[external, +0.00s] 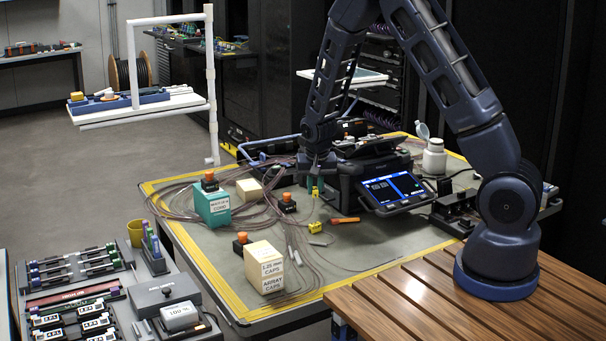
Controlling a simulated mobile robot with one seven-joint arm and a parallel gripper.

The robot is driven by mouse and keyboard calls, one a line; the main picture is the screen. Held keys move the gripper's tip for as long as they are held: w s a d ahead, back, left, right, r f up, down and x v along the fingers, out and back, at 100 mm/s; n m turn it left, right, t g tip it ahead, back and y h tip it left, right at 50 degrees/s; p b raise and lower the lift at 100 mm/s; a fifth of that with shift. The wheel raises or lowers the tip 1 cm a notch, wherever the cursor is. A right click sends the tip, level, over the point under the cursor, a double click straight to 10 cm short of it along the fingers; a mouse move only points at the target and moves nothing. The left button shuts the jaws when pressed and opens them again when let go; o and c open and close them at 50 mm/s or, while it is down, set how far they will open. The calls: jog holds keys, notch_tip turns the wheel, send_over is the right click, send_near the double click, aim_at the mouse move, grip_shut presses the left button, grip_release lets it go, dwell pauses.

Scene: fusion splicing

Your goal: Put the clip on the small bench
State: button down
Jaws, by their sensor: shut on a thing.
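My gripper (316,178) points down over the yellow-edged work table (395,240), left of the dark splicing machine. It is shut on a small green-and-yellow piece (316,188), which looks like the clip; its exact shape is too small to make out. I cannot tell whether this piece touches the mat or cables below. Small yellow pieces (317,227) lie on the mat nearer the camera, beside an orange piece (344,220). I cannot tell which surface is the small bench; a wooden slatted bench (440,300) stands at the front right.
The splicing machine with a lit screen (392,188) stands close right of my gripper. Loose cables, a teal box (212,206) and a cream box (264,268) occupy the table's left side. A white hanging shelf (140,108) is at the back left. A grey tool tray is front left.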

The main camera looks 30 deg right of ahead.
aim_at(315, 197)
jog(key=shift+f, duration=2.65)
jog(key=shift+f, duration=0.1)
jog(key=c, duration=1.4)
grip_release()
